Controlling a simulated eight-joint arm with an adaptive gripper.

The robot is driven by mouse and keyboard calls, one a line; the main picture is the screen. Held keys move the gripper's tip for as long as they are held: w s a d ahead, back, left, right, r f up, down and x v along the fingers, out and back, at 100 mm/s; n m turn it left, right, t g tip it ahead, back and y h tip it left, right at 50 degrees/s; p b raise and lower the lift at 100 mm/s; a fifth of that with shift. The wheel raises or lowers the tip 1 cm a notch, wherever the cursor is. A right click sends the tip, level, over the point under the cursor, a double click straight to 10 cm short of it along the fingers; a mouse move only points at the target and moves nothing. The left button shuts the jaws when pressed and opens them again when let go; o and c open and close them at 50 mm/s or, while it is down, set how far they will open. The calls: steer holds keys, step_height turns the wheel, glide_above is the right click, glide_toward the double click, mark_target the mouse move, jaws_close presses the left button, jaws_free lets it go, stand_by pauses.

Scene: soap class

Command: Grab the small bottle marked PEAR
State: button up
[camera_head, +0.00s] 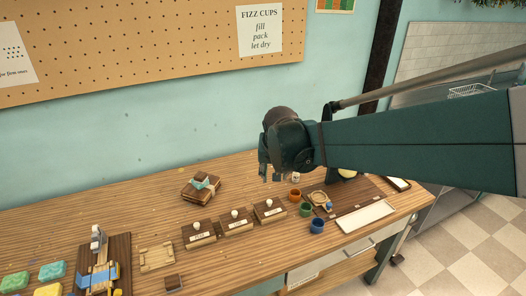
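I cannot make out any bottle marked PEAR. Three dark wooden blocks stand in a row on the workbench, a left one (198,236), a middle one (237,222) and a right one (268,210). Each has a white label on its front and a small white rounded top. The labels are too small to read. A small pale item (296,178) shows just right of and below my gripper; its kind is unclear. My gripper (271,176) points down in front of the wall, above the back of the bench. Its finger gap is not clear, and my arm comes in from the right.
The wooden workbench (130,203) holds stacked brown blocks (201,189), a wooden frame (157,257), and a dark board with blue tape (98,276) at left. Orange (295,194), green (305,209) and blue (317,226) cups stand near a white tray (366,216).

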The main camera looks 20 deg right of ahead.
steer(key=w+d+f+m+g+p, duration=0.1)
steer(key=w+d+f+m+p, duration=0.3)
steer(key=w+d, duration=0.45)
steer(key=m+g+h+p, duration=0.2)
steer(key=p, duration=0.3)
glide_toward(296, 174)
steer(key=w+d, duration=0.2)
steer(key=shift+s+a+f, duration=0.1)
steer(key=shift+s+a, duration=0.05)
steer(key=shift+s, duration=0.05)
steer(key=shift+b+x, duration=0.3)
steer(key=shift+x, duration=1)
steer(key=shift+x, duration=2.6)
steer(key=shift+c, duration=0.4)
steer(key=c, duration=0.8)
